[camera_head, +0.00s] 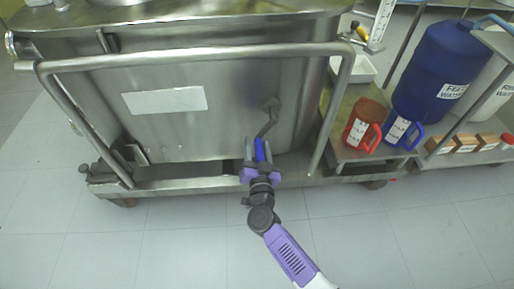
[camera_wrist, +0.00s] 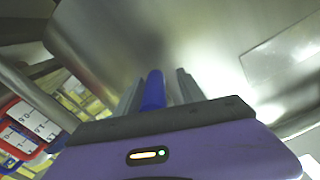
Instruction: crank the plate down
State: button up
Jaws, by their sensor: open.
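A grey metal crank (camera_head: 269,118) sticks out of the front of a steel tank cart, right of its middle. Its arm slopes down to a blue handle (camera_head: 260,150), which also shows in the wrist view (camera_wrist: 153,90). My gripper (camera_head: 258,145) is at the handle, low in front of the cart. In the wrist view its two fingers (camera_wrist: 160,83) are open, with the blue handle between them. A gap shows on the handle's right side there; contact on the left I cannot tell. I cannot make out the plate.
A bent steel rail (camera_head: 200,53) spans the cart front above the crank, its right leg beside my gripper. A white label (camera_head: 165,101) is on the tank. The floor in front is clear.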

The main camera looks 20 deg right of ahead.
jog(key=c, duration=0.9)
jog(key=shift+a, duration=0.1)
grip_shut()
jog(key=shift+a, duration=0.1)
